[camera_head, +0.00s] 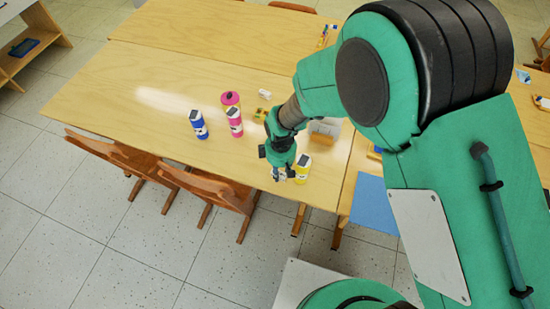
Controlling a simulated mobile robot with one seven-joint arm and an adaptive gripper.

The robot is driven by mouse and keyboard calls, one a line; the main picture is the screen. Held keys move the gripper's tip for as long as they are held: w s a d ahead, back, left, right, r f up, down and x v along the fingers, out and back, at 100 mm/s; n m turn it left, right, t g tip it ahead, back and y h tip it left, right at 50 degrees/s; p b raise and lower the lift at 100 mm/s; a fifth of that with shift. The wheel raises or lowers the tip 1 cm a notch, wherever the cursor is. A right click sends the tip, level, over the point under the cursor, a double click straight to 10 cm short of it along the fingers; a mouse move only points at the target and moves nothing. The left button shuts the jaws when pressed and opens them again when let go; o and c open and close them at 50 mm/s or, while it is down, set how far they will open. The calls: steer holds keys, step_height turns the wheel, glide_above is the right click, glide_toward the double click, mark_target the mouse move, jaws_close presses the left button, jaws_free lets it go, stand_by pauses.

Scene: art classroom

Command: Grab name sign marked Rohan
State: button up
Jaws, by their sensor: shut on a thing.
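My gripper (281,173) is low at the front edge of the wooden table (150,112), just left of a yellow bottle (303,168). It is shut on a small pale thing (278,175) at its fingertips. This may be a name sign, but it is too small and too covered by the fingers to tell, and no name can be read. I cannot tell whether the thing touches the table. No sign with a readable "Rohan" shows anywhere else.
A blue bottle (199,125) and a pink bottle (235,123) stand left of my gripper. A clear box (324,129) is behind it, partly hidden by my arm. A blue sheet (373,204) lies to the right. Wooden chairs (205,185) are at the front edge. The table's left part is clear.

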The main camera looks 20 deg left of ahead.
steer(key=shift+s+d+r+p, duration=0.15)
steer(key=shift+s+d, duration=0.7)
steer(key=shift+s, duration=0.2)
steer(key=shift+s+d+r+p, duration=0.1)
steer(key=shift+s+d+p, duration=0.05)
steer(key=shift+s+d, duration=0.8)
